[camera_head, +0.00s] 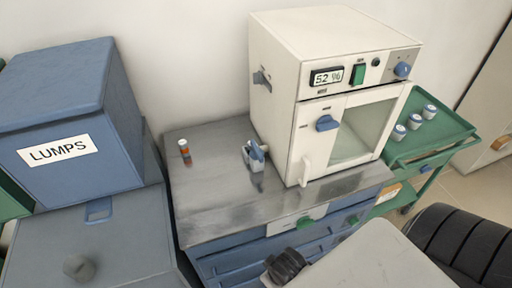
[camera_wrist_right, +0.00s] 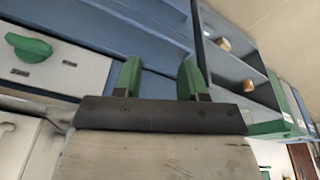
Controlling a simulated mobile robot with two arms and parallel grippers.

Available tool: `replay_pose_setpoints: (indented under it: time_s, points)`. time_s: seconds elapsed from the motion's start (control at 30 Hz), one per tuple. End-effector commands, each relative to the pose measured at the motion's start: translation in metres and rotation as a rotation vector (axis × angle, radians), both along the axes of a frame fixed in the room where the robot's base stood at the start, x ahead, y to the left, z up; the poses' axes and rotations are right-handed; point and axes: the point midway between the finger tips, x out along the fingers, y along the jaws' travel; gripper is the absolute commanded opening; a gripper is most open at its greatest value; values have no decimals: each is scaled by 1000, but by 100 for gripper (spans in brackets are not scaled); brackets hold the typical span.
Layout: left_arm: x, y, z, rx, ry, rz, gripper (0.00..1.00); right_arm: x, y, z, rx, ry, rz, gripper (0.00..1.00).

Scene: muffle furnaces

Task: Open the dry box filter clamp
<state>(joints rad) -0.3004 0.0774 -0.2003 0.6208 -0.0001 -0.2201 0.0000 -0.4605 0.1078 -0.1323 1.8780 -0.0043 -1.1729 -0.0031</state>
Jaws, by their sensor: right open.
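The white dry box (camera_head: 335,85) stands on the metal bench top, with a "52 %" display, a green switch and a blue knob on its upper front. Its glass door (camera_head: 365,130) has a blue latch (camera_head: 327,123) and appears shut. A small grey fitting (camera_head: 262,78) sits on its left side. A small blue-and-white clamp-like piece (camera_head: 255,155) stands on the bench beside the box; I cannot tell which part is the filter clamp. My right gripper (camera_wrist_right: 160,80) is open and empty, its green fingers in front of blue drawer fronts. My left gripper is not seen.
A small orange-and-white vial (camera_head: 184,150) stands on the bench top (camera_head: 215,200), which is otherwise mostly clear at left. A blue "LUMPS" bin (camera_head: 70,125) is at the left. A green cart (camera_head: 440,140) with white jars is at the right. A green handle (camera_wrist_right: 28,47) sticks out from a white panel.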

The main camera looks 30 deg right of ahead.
Motion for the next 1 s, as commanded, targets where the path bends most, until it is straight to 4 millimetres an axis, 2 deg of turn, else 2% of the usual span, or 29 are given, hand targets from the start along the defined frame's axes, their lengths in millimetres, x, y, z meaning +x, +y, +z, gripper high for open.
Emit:
replay_pose_setpoints:
  time_s: [0.03,0.2,0.3,0.47,0.67,0.9,1.0]
  points:
    - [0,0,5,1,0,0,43,6,-2,21,-5,-12,-4,42]
    - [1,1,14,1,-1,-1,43,30,-19,80,-41,-30,-30,42]
    - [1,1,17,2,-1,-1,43,52,-35,104,-77,-28,-62,42]
    - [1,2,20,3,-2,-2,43,85,-60,119,-119,-13,-114,42]
    - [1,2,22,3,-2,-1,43,137,-95,130,-157,16,-196,42]
    - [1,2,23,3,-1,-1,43,226,-146,151,-141,91,-332,42]
    - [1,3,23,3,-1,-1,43,257,-159,164,-110,126,-372,42]
